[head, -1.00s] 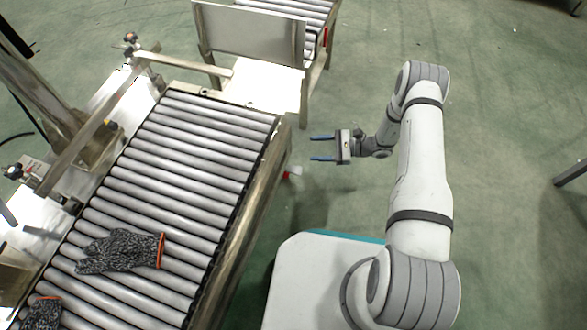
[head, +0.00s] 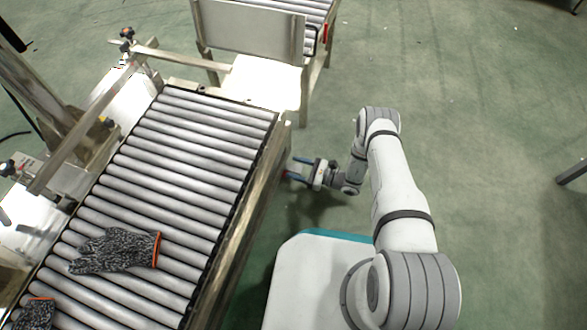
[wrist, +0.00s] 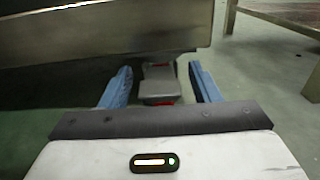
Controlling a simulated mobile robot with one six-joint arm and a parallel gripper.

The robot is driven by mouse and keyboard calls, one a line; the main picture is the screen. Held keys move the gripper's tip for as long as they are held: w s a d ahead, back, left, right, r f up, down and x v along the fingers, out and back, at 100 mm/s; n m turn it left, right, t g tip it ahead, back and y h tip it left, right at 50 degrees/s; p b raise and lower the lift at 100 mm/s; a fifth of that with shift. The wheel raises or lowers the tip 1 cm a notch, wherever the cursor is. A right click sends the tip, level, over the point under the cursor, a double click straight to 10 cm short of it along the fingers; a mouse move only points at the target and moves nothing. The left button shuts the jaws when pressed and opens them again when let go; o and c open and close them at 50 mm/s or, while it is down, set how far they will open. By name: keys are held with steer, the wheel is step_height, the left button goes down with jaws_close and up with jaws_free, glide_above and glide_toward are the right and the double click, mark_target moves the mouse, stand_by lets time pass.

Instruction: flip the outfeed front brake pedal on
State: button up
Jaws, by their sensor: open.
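The brake pedal (wrist: 160,88) is a small grey block with red marks, low under the conveyor's side rail in the wrist view. My gripper (wrist: 160,70) is open, with its blue fingers on either side of the pedal and a visible gap to each. In the head view my gripper (head: 291,168) is beside the conveyor's right rail, low down. The pedal is mostly hidden there behind the fingers. I cannot tell whether the pedal is up or down.
The roller conveyor (head: 170,165) runs along the left, with dark gloves (head: 115,251) on it. Its steel side rail (wrist: 100,45) spans the wrist view above the pedal. A second conveyor (head: 312,8) stands at the back.

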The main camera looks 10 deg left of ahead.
steer(key=shift+a, duration=0.55)
steer(key=c, duration=1)
steer(key=shift+f+y, duration=0.2)
steer(key=shift+y, duration=0.6)
steer(key=o, duration=1)
steer(key=shift+d, duration=0.1)
